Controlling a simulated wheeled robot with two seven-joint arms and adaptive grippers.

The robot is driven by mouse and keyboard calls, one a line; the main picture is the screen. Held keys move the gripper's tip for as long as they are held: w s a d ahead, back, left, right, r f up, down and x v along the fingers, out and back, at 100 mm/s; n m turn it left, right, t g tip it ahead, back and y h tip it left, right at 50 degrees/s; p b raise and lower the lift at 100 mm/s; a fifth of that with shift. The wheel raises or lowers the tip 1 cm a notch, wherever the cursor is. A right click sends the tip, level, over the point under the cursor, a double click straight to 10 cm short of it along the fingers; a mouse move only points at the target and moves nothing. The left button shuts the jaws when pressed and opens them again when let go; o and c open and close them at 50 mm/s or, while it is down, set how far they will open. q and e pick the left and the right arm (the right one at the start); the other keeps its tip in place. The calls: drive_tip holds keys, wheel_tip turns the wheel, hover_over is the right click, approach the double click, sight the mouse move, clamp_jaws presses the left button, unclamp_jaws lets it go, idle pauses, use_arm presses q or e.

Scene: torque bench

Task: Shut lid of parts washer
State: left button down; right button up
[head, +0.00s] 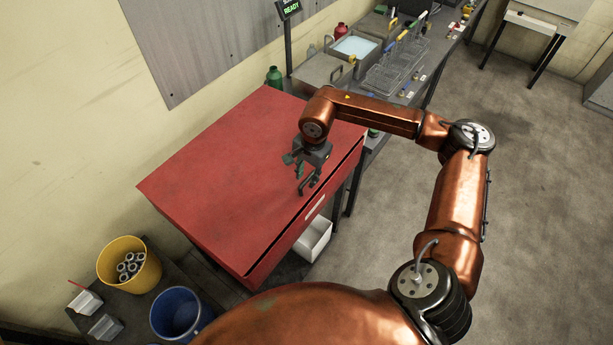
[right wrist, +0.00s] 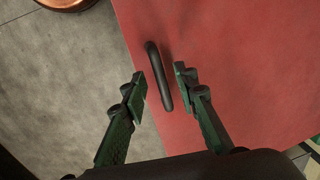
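The red parts washer stands against the wall, its broad flat lid (head: 225,170) lying down over it in the head view. A dark line runs between the lid and the body along the front edge; I cannot tell whether the lid is fully seated. My right gripper (head: 308,187) is over the lid near its front edge. In the right wrist view, the black bar handle (right wrist: 159,76) on the lid appears between the spread fingers of my right gripper (right wrist: 161,90), with gaps on both sides. My left gripper is not in view.
A yellow bucket (head: 112,281) of metal parts and a blue bucket (head: 172,322) stand at lower left. A white bin (head: 315,243) is below the washer's front. A bench with a sink (head: 357,46) and wire baskets (head: 389,80) lies beyond. The floor at right is clear.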

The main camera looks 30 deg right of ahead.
drive_tip(key=shift+f, duration=0.2)
clamp_jaws()
drive_tip(key=shift+w, duration=0.1)
idle(0.5)
